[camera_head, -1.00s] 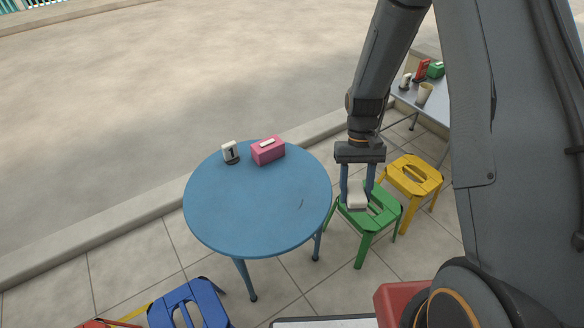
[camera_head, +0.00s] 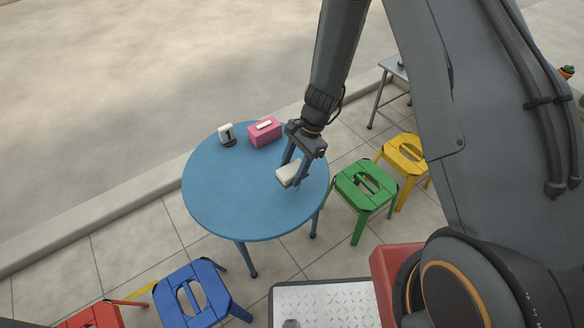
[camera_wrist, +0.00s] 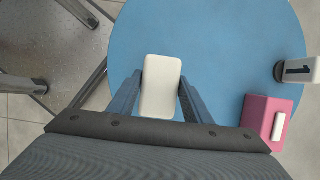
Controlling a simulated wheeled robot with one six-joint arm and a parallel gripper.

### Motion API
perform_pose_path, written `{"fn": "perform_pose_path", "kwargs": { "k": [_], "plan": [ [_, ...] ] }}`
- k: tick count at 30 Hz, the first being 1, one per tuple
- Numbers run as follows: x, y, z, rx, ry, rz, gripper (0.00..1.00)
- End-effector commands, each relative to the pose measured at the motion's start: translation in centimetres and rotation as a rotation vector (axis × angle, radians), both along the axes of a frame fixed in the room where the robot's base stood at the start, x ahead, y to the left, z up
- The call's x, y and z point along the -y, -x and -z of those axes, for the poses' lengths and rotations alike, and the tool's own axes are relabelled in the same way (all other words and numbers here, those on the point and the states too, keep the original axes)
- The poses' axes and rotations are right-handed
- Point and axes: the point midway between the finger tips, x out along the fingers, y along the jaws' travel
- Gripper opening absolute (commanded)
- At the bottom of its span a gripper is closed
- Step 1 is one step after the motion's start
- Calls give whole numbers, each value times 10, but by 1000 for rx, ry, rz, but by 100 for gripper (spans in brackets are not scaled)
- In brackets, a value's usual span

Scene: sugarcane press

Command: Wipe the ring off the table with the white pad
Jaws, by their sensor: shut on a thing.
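My gripper (camera_head: 291,172) is over the right part of the round blue table (camera_head: 225,200), its fingers shut on the white pad (camera_head: 287,175). The wrist view shows the pad (camera_wrist: 161,84) as a pale rounded block between the two fingers, with the blue table (camera_wrist: 205,35) beneath it. I cannot tell whether the pad touches the tabletop or is a little above it. No ring shows on the bare blue surface in either view now; the part under the pad and fingers is hidden.
A pink box (camera_head: 265,132) and a white number stand (camera_head: 227,134) stand at the table's back edge. Green (camera_head: 365,185) and yellow (camera_head: 405,152) stools are to the right, blue (camera_head: 192,292) and red (camera_head: 92,318) stools at the front left. The left tabletop is clear.

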Motion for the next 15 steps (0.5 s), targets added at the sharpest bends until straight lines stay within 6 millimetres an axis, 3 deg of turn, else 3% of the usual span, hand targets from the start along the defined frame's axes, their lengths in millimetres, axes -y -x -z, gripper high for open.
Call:
{"fn": "perform_pose_path", "kwargs": {
  "k": [15],
  "plan": [
    [-1,1,50,-2,0,-7,27]
  ]
}}
